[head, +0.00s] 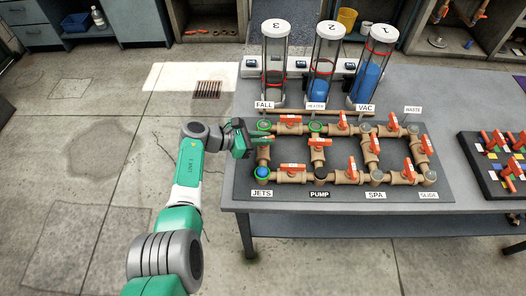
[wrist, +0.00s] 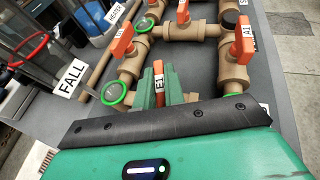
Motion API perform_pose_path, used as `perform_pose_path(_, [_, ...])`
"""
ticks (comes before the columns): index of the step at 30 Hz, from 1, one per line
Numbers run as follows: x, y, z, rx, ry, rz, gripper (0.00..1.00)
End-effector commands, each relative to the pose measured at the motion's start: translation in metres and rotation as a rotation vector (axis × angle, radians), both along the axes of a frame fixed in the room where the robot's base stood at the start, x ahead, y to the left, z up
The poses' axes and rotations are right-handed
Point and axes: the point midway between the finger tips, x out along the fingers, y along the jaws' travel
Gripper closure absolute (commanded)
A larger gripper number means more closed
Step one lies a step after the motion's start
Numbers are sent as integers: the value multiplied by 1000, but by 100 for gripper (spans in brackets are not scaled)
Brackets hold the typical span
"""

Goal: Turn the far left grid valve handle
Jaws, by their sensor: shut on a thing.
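The far left grid valve handle (wrist: 158,79), labelled E1, is on the left pipe run between the FALL and JETS corners. My gripper (wrist: 160,90) is shut on it in the wrist view, with the green fingers on either side of the label. In the head view my gripper (head: 266,140) reaches in from the left at that pipe and hides most of the handle. The handle's exact angle is hard to tell.
Other orange handles, such as the top left one (head: 290,119) and lower left one (head: 292,168), are close by. Three clear tubes, including the left one (head: 274,65), stand behind the grid board (head: 240,185). A block of small handles (head: 492,165) lies at right.

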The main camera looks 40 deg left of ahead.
Motion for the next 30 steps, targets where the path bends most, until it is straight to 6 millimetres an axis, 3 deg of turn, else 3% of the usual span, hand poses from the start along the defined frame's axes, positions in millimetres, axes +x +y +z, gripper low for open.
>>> perform_pose_path(1, [1,1,-15,3,-3,-31,100])
perform_pose_path(2, [1,1,-15,3,-3,-52,100])
perform_pose_path(15, [1,0,-10,1,-2,-265,100])
perform_pose_path(30, [0,-1,-1,-1,-1,-347,100])
